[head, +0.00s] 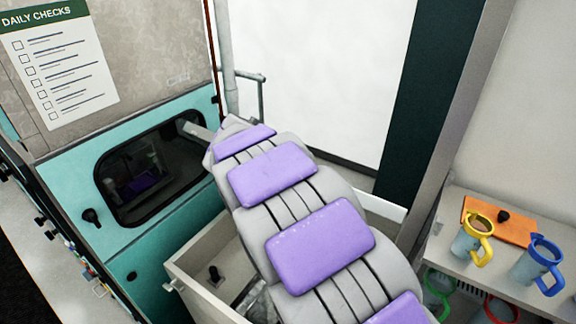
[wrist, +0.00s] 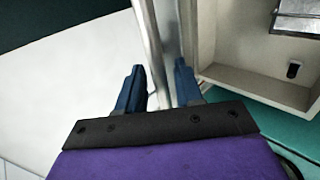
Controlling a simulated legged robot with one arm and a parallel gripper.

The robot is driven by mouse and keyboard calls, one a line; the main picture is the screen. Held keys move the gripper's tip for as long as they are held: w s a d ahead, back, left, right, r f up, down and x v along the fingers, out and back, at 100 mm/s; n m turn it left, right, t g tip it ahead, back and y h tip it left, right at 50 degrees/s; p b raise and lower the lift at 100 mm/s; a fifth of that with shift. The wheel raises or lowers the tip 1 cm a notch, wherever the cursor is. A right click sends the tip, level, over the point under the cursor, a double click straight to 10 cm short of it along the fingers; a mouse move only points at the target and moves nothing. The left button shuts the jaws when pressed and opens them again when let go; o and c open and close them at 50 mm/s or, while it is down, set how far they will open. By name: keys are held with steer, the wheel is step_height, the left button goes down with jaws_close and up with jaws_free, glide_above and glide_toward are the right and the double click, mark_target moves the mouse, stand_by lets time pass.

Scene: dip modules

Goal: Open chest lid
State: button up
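The chest is a beige box (head: 190,278) below my arm in the head view, partly hidden by it. Its inside shows, with a small black knob-like part (head: 213,273). The inside also shows at the right of the wrist view, with beige walls (wrist: 250,82). I cannot clearly make out the lid; a pale panel edge (head: 382,207) shows beyond my arm. My gripper (wrist: 158,85) has two blue fingers spread apart, one on each side of a pale upright edge at the chest's side. I cannot tell whether they touch it. The fingertips are hidden in the head view.
A teal cabinet (head: 120,225) with a dark window (head: 150,170) stands left of the chest. A pale pipe rail (head: 262,98) is behind my arm's far end. At right, a shelf (head: 455,205) holds an orange board (head: 498,222) and cups with coloured handles (head: 470,245).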

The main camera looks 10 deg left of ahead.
steer(key=shift+s+a+r, duration=0.25)
steer(key=shift+a, duration=0.15)
steer(key=b+v, duration=0.2)
steer(key=v, duration=1.4)
steer(key=shift+s, duration=0.2)
steer(key=shift+d+r, duration=0.1)
steer(key=shift+r, duration=0.05)
steer(key=s+d+f+m+g+b, duration=0.3)
steer(key=s+d+f+b, duration=0.3)
steer(key=d+f, duration=0.5)
steer(key=s+d+f+m+g+b, duration=0.35)
steer(key=s+d+f+b, duration=0.25)
steer(key=d+f, duration=0.55)
steer(key=s+d+f+m+g+y+b, duration=0.1)
steer(key=s+d+f+m+y+b, duration=0.1)
steer(key=s+f+b, duration=0.3)
steer(key=s+d+f+m+g+y+b, duration=0.2)
steer(key=s+f+m+b, duration=0.2)
steer(key=s+f, duration=0.9)
steer(key=s, duration=0.3)
steer(key=shift+s+f+b, duration=0.35)
steer(key=shift+s+b, duration=0.05)
